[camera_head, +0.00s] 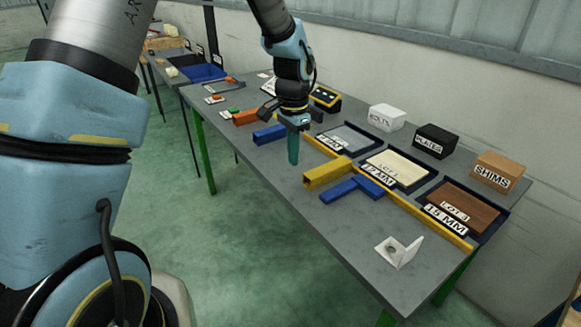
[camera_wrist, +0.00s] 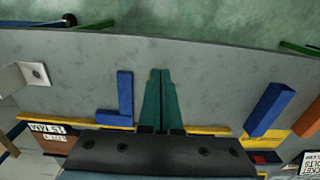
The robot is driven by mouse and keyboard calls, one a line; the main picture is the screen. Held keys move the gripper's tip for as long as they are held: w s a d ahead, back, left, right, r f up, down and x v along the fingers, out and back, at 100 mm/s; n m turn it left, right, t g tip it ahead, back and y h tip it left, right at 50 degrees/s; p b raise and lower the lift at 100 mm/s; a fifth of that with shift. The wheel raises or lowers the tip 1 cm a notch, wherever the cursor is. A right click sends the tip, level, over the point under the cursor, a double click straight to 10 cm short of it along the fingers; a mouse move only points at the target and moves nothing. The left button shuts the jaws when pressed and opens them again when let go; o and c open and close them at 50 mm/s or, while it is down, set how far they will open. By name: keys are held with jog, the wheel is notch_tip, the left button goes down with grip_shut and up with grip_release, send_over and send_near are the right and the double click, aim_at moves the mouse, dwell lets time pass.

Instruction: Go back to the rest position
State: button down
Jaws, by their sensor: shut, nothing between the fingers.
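My gripper (camera_head: 293,148) hangs above the grey table (camera_head: 270,190), pointing down, with its green fingers together. In the wrist view the two green fingers of my gripper (camera_wrist: 160,85) lie side by side with nothing between them. The blue block also shows in the wrist view (camera_wrist: 270,108), apart from the fingers.
Trays stand along a yellow rail, including one with a brown plate (camera_head: 457,208). Boxes line the back: white (camera_head: 386,117), black (camera_head: 436,141) and a brown SHIMS box (camera_head: 497,171). A white bracket (camera_head: 399,251) sits near the front right corner. The green floor (camera_head: 220,240) before the table is clear.

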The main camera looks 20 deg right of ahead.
jog(key=w+a+r+n, duration=0.1)
jog(key=a+r+n, duration=0.25)
jog(key=a, duration=0.65)
jog(key=w+a+r+n, duration=0.15)
jog(key=a+n, duration=0.25)
jog(key=a, duration=0.5)
jog(key=s+a+r+n, duration=0.1)
jog(key=s+a+n, duration=0.2)
jog(key=a, duration=0.4)
jog(key=s+a+n+t, duration=0.1)
jog(key=s+a+n, duration=0.3)
jog(key=a, duration=0.3)
jog(key=shift+s+r+t, duration=0.2)
jog(key=shift+r+t, duration=0.1)
jog(key=shift+r, duration=0.1)
